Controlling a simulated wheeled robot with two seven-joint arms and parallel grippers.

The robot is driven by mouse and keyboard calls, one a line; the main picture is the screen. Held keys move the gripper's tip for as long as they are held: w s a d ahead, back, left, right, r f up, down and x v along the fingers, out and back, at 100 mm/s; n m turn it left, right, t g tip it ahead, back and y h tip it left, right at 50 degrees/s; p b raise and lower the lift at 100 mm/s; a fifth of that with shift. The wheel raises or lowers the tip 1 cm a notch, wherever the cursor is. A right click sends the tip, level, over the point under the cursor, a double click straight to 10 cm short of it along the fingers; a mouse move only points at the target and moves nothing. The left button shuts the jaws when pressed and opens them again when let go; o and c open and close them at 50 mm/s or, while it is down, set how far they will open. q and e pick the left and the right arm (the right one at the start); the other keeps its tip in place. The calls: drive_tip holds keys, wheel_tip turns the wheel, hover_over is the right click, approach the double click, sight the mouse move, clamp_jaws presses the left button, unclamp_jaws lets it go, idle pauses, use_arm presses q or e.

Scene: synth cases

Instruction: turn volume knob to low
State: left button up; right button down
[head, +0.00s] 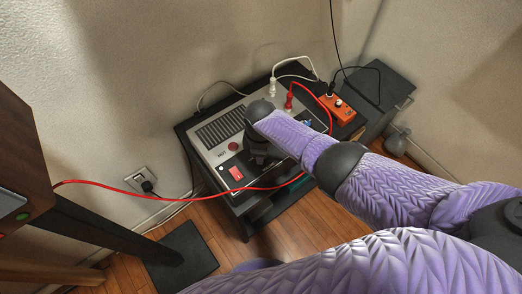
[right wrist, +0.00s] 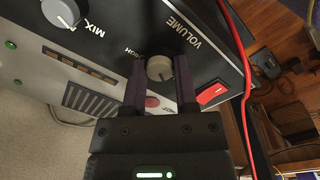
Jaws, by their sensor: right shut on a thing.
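The volume knob (right wrist: 159,68) is a small grey round knob on a black panel, beside the printed word VOLUME in the right wrist view. My right gripper (right wrist: 161,76) has one dark finger on each side of it and is shut on it. A label ending in "GH" is partly covered by a finger; no LOW label can be read, and I cannot tell the knob's exact setting. In the head view my right gripper (head: 258,152) is over the front of the grey and black amplifier (head: 217,148), hiding the knob. My left gripper is not in view.
A red rocker switch (right wrist: 212,93) and a MIX knob (right wrist: 62,12) flank the volume knob. A red cable (head: 130,187) crosses in front of the amplifier.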

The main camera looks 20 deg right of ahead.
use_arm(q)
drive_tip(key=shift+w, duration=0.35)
use_arm(e)
drive_tip(key=shift+a, duration=0.15)
drive_tip(key=shift+c, duration=1.9)
unclamp_jaws()
drive_tip(key=shift+r, duration=0.2)
wheel_tip(320, 180, up, 4)
drive_tip(key=p, duration=0.3)
drive_tip(key=shift+r+p, duration=0.25)
drive_tip(key=shift+p, duration=0.15)
use_arm(q)
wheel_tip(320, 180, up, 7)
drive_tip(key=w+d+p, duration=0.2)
drive_tip(key=p, duration=0.1)
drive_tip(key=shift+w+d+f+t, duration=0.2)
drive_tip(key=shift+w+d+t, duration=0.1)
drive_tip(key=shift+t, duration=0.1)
use_arm(e)
wheel_tip(320, 180, up, 5)
drive_tip(key=shift+s+f, duration=0.1)
drive_tip(key=shift+s, duration=0.05)
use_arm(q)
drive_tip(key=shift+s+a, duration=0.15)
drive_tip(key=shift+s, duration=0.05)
